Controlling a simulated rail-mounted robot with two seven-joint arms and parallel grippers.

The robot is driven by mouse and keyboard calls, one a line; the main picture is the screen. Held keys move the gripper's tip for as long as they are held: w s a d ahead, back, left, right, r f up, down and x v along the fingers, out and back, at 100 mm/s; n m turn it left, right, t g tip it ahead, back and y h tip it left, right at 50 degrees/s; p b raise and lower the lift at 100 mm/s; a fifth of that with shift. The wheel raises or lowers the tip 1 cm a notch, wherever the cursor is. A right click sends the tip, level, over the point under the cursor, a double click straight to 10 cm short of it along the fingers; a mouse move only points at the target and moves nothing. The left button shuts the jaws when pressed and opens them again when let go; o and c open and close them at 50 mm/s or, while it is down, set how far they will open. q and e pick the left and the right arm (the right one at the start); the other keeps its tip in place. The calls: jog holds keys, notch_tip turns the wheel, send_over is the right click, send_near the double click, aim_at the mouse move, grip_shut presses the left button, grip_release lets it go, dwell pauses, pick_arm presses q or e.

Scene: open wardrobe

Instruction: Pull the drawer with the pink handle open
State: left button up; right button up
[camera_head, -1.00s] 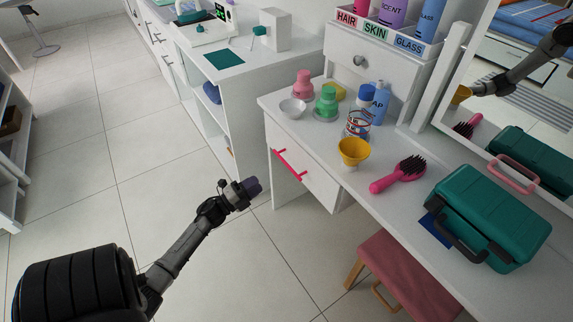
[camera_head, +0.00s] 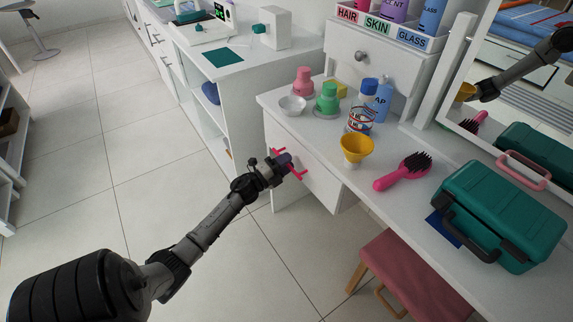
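The pink handle (camera_head: 299,173) is a slanted bar on the white drawer front (camera_head: 316,184) at the left end of the white vanity. The drawer front looks flush with the vanity, so the drawer appears closed. My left gripper (camera_head: 285,163) is at the handle and covers its middle; both handle ends show beside the fingers. I cannot tell whether the fingers are closed on the bar or only around or in front of it. My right gripper is not in view.
The vanity top (camera_head: 329,138) holds bottles, a yellow cup (camera_head: 356,149), a pink hairbrush (camera_head: 404,172) and a teal case (camera_head: 501,214). A pink stool (camera_head: 405,270) stands below. A mirror at right reflects an arm. The floor left of the drawer is clear.

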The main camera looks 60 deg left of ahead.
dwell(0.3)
pick_arm(q)
jog(key=shift+w, duration=0.1)
grip_shut()
